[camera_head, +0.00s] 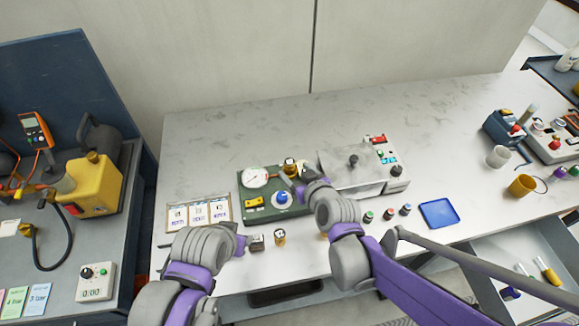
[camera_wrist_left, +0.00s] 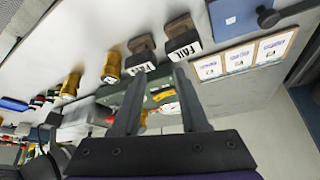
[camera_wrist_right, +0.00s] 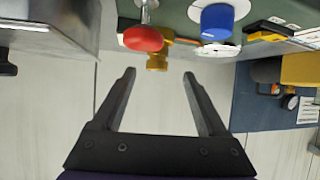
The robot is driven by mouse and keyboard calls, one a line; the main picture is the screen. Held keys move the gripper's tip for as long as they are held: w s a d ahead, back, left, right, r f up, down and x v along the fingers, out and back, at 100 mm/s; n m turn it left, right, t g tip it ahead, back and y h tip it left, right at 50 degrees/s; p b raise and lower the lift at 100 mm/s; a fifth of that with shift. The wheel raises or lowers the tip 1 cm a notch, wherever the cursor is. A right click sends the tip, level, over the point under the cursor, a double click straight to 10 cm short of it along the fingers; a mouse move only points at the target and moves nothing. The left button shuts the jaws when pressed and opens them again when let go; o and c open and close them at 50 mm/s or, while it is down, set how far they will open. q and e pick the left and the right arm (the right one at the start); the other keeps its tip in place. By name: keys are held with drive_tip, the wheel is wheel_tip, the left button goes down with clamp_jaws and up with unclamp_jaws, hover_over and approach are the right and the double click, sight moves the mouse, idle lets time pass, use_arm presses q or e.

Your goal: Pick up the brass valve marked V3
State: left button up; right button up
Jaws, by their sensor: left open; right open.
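A brass valve (camera_head: 290,165) sits on the green test panel (camera_head: 246,181); a brass body (camera_wrist_right: 157,60) shows beyond my right fingertips, beside a red knob (camera_wrist_right: 143,38). Another brass valve (camera_head: 279,237) stands upright on the table near its front edge. Two brass valves (camera_wrist_left: 111,68) (camera_wrist_left: 70,85) show in the left wrist view. I cannot read V3 on any of them. My right gripper (camera_head: 296,185) is open and empty at the panel; it also shows in the right wrist view (camera_wrist_right: 159,73). My left gripper (camera_wrist_left: 158,73) is open and empty, near the stamps.
Black stamps, one marked FAIL (camera_wrist_left: 184,46), stand near the table's front. Three cards (camera_head: 198,213) lie left of the panel. A metal-topped box (camera_head: 345,168) stands to its right. A blue tray (camera_head: 439,213) lies right, above an open drawer (camera_head: 505,255). The table's back is clear.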

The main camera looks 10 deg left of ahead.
sight(291, 164)
drive_tip(key=shift+x, duration=3.1)
drive_tip(key=shift+w+d+r, duration=0.15)
drive_tip(key=shift+w, duration=0.05)
clamp_jaws()
